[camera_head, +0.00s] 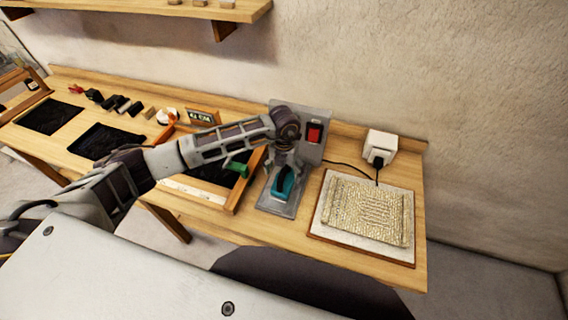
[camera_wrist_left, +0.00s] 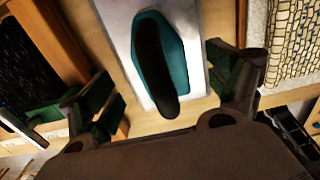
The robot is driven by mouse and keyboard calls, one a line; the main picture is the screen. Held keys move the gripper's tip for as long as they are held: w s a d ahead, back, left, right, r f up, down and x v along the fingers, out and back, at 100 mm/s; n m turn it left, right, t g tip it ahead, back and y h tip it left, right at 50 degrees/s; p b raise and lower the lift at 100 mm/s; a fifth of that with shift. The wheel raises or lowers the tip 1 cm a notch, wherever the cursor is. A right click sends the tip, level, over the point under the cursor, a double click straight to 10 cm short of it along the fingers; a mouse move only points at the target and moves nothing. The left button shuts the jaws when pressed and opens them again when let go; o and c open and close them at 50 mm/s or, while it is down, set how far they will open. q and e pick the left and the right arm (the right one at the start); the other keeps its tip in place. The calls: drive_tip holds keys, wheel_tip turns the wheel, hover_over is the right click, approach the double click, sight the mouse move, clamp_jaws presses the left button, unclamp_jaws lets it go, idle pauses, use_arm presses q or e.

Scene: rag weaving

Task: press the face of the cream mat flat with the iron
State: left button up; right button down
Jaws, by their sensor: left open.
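The iron (camera_head: 285,183) has a teal body and dark handle. It rests on a grey metal stand (camera_head: 268,203) with a red switch. My left gripper (camera_head: 286,163) is directly above it, pointing down. In the left wrist view the open fingers (camera_wrist_left: 166,84) lie on either side of the iron (camera_wrist_left: 176,62), with the dark handle between them; I cannot tell whether they touch it. The cream mat (camera_head: 366,211), woven and ridged, lies on a white pad with a brown edge, right of the stand. Part of it shows in the left wrist view (camera_wrist_left: 296,42). My right gripper is out of view.
A white socket box (camera_head: 380,145) with a black plug and cord stands behind the mat. Dark panels and small items lie farther left. A shelf (camera_head: 180,10) hangs above.

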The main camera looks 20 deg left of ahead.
use_arm(q)
drive_tip(key=shift+f+p, duration=0.35)
drive_tip(key=shift+f, duration=2.25)
drive_tip(key=shift+c, duration=0.3)
drive_tip(key=c, duration=1.4)
drive_tip(key=o, duration=1.1)
drive_tip(key=shift+r, duration=0.15)
drive_tip(key=shift+c, duration=0.4)
drive_tip(key=c, duration=1.1)
